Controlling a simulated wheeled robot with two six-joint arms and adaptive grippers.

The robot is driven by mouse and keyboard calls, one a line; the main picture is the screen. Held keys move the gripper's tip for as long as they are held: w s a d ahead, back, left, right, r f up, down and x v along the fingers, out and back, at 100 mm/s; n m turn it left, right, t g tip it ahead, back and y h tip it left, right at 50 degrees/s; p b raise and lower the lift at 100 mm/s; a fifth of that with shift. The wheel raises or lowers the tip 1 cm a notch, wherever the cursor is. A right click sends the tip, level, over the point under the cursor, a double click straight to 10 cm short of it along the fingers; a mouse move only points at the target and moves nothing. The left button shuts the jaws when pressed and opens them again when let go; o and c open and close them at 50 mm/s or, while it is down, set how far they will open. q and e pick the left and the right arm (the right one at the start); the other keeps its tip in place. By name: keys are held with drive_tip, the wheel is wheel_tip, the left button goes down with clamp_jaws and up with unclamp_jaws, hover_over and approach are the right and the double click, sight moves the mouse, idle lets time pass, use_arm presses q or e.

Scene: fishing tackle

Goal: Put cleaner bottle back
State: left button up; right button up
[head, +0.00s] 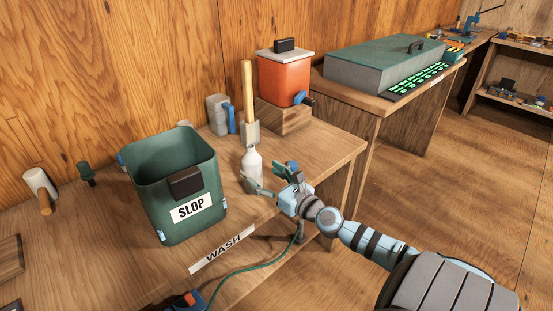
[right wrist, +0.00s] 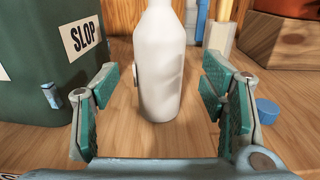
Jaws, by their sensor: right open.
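The cleaner bottle, white with a narrow neck (head: 252,166), stands upright on the wash bench, to the right of the green SLOP bin. My right gripper (head: 267,181) is open at the bottle's near right side. In the right wrist view the bottle (right wrist: 160,70) stands upright between and just beyond the two spread green-padded fingers (right wrist: 158,105), with a gap visible on each side. The bottle's top is cut off in that view. My left gripper does not show in the head view.
The green SLOP bin (head: 172,205) stands close left of the bottle. Behind are a wooden-handled tool (head: 247,90), grey cups (head: 217,115) and an orange container (head: 284,80) on a wooden block (head: 283,117). A blue cap (right wrist: 267,110) lies right of the gripper. The bench edge bears a WASH label (head: 222,250).

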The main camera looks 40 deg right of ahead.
drive_tip(key=s, duration=0.5)
drive_tip(key=shift+s+a, duration=0.15)
drive_tip(key=shift+s, duration=0.15)
